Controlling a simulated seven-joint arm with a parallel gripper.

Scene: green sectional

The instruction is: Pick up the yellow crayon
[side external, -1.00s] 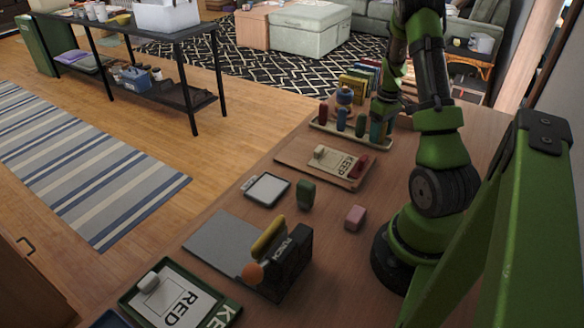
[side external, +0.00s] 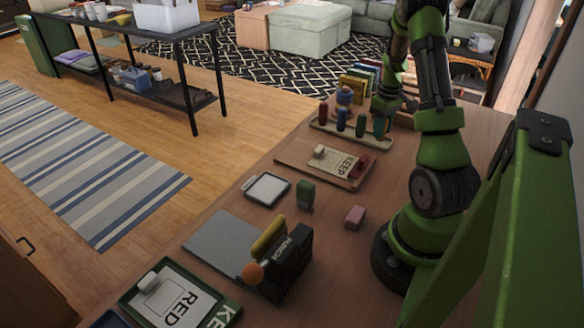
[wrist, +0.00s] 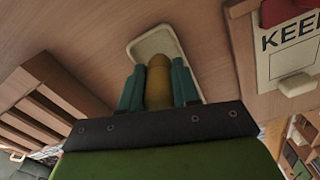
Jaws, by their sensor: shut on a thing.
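In the wrist view, the yellow crayon (wrist: 159,86) is a dull yellow cylinder with a tapered tip. It stands between the two teal fingers of my gripper (wrist: 157,74), which is shut on it. The far end of the cream tray (wrist: 148,44) shows behind the crayon. In the side external view, my gripper (side external: 382,112) is at the right end of the crayon tray (side external: 330,130). The yellow crayon cannot be made out there. Red, blue and other dark crayons stand upright in the tray.
A KEEP board (side external: 325,162) lies close in front of the tray. Several coloured books (side external: 366,82) stand behind it.

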